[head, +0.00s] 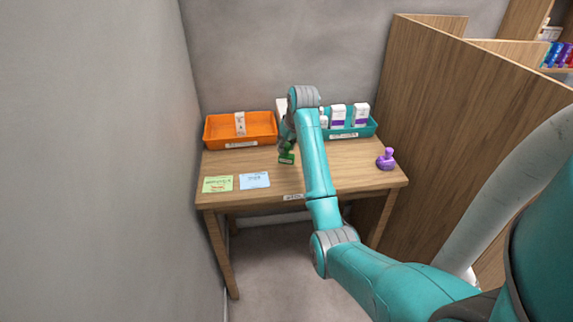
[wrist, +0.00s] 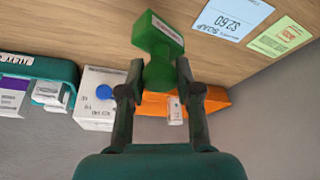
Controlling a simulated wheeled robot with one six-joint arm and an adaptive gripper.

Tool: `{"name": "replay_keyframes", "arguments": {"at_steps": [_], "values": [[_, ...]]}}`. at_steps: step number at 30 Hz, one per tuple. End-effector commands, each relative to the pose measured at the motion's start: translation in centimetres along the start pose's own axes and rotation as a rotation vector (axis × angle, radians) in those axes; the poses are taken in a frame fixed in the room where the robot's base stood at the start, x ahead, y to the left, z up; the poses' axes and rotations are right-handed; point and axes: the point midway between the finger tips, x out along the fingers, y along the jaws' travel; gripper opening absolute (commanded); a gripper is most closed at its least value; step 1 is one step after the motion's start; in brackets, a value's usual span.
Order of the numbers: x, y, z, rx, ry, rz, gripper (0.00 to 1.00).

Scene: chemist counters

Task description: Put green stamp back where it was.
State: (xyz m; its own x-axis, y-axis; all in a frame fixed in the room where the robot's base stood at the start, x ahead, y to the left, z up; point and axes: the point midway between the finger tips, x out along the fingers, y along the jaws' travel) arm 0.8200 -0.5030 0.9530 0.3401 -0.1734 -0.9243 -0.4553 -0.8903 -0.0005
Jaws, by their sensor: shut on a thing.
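The green stamp (head: 287,157) is at my gripper's end over the middle of the wooden desk in the head view. In the wrist view the green stamp (wrist: 160,66) sits between the two dark fingers of my gripper (wrist: 159,88), which is shut on its handle. A pale label shows on the stamp's base. I cannot tell whether the base touches the desk. A purple stamp (head: 386,159) stands at the desk's right side.
An orange tray (head: 214,132) stands at the back left and a teal tray (head: 370,130) with white boxes at the back right. A white box (wrist: 92,112) stands between them. A green card (head: 218,184) and a blue card (head: 255,180) lie front left. A wooden partition (head: 425,110) rises right.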

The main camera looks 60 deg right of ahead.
Motion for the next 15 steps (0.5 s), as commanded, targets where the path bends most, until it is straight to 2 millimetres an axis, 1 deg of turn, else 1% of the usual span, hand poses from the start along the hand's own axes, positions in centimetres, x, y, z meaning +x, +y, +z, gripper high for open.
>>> {"name": "replay_keyframes", "arguments": {"at_steps": [1,3,10,15], "values": [[0.8,0.0,0.4,0.0,-0.002,0.0,0.11],[1.5,0.0,0.6,0.0,-0.001,0.0,0.11],[3.0,-0.1,1.2,-0.001,-0.001,0.0,0.11],[5.0,-0.1,2.1,-0.001,-0.001,0.0,0.11]]}}
